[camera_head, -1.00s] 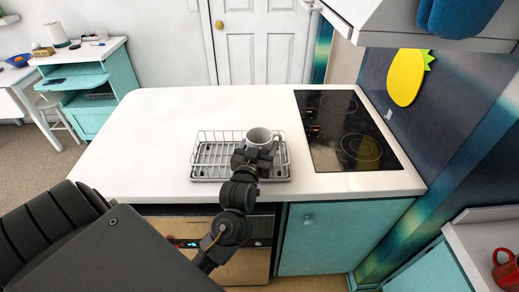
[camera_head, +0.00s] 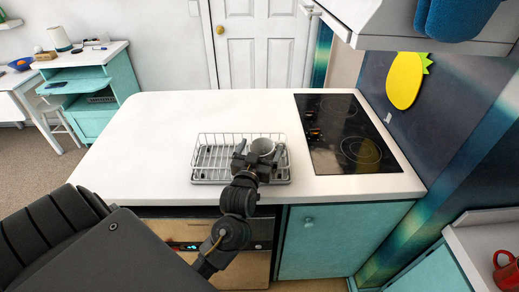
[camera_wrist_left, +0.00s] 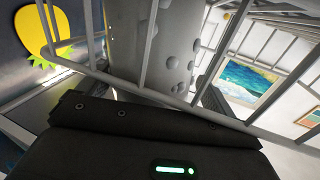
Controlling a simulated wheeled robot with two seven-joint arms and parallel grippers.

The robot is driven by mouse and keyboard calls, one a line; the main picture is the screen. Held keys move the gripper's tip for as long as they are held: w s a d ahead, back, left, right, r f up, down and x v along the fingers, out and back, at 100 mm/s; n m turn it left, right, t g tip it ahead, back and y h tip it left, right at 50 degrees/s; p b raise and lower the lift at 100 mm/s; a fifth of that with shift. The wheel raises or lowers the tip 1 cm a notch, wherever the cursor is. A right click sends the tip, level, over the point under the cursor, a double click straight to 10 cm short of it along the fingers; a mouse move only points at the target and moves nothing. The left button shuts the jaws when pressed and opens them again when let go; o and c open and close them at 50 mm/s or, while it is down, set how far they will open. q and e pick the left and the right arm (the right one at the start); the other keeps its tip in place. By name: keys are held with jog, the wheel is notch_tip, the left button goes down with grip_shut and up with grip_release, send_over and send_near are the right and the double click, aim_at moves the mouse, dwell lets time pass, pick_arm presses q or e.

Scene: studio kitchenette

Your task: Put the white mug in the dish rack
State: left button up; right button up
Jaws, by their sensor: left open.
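The white mug (camera_head: 263,146), grey-white in this light, sits low inside the right part of the wire dish rack (camera_head: 212,181) on the counter. It looks roughly upright, and its base is hidden by my gripper. My left gripper (camera_head: 259,157) is open, with its fingers spread on either side of the mug at the rack's right part. Whether a finger touches the mug cannot be told. In the left wrist view, the mug's pale dotted side (camera_wrist_left: 165,50) shows close up behind rack wires (camera_wrist_left: 215,50). My right gripper is not in view.
A black cooktop (camera_head: 347,135) lies just right of the rack. The white counter (camera_head: 140,135) is clear to the left. A range hood (camera_head: 420,25) overhangs at the upper right.

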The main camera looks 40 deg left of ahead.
pick_arm(q)
jog(key=v, duration=0.5)
jog(key=b+v, duration=0.1)
jog(key=v, duration=0.4)
jog(key=shift+s+r, duration=0.2)
jog(key=shift+s, duration=0.05)
jog(key=shift+s+d+r, duration=0.15)
jog(key=shift+s+d, duration=0.05)
jog(key=shift+s, duration=0.3)
